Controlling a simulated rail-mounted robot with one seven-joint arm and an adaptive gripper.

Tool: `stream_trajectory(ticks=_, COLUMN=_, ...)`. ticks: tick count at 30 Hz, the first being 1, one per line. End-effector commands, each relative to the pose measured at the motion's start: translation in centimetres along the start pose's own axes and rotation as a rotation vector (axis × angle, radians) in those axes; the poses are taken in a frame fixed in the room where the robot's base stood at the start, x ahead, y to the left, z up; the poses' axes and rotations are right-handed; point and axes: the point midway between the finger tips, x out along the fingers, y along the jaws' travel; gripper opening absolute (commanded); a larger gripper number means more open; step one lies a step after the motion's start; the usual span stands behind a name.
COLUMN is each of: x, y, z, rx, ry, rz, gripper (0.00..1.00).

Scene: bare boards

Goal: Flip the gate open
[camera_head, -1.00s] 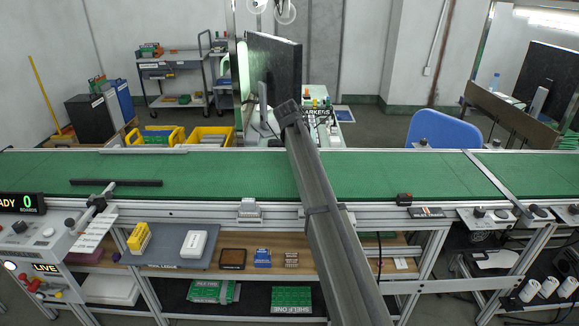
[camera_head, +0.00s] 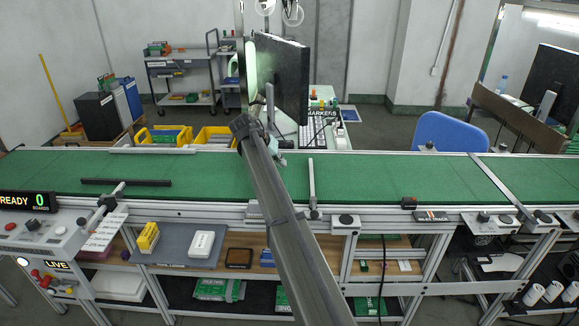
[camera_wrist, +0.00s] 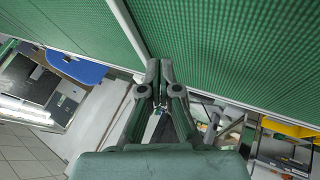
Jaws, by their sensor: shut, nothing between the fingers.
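In the head view, a slim grey bar (camera_head: 311,180) stands at the middle of the green conveyor belt (camera_head: 400,180), its base at the near rail. It may be the gate; I cannot tell for sure. Another bar (camera_head: 495,182) crosses the belt at the right. My gripper (camera_wrist: 161,70) shows shut and empty in the wrist view, above the belt's far edge. In the head view my arm reaches over the belt, left of the middle bar, and mostly hides the gripper.
A monitor (camera_head: 281,75) stands close behind the belt near my arm. Yellow bins (camera_head: 165,137) and a blue chair (camera_head: 450,132) are behind it. A control box with a READY display (camera_head: 30,202) is at the near left. Most of the belt is bare.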

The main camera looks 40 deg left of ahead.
Motion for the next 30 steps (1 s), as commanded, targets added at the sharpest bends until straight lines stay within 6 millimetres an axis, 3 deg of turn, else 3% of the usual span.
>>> stream_trajectory(ticks=15, x=9.1, y=0.1, z=-0.1, rx=-0.001, ry=-0.002, rz=0.001, gripper=0.00)
stream_trajectory(ticks=21, x=10.2, y=2.6, z=0.0, rx=0.001, ry=-0.001, rz=0.000, gripper=0.00)
stream_trajectory(ticks=30, x=11.0, y=3.6, z=0.1, rx=-0.001, ry=0.000, rz=-0.001, gripper=0.00)
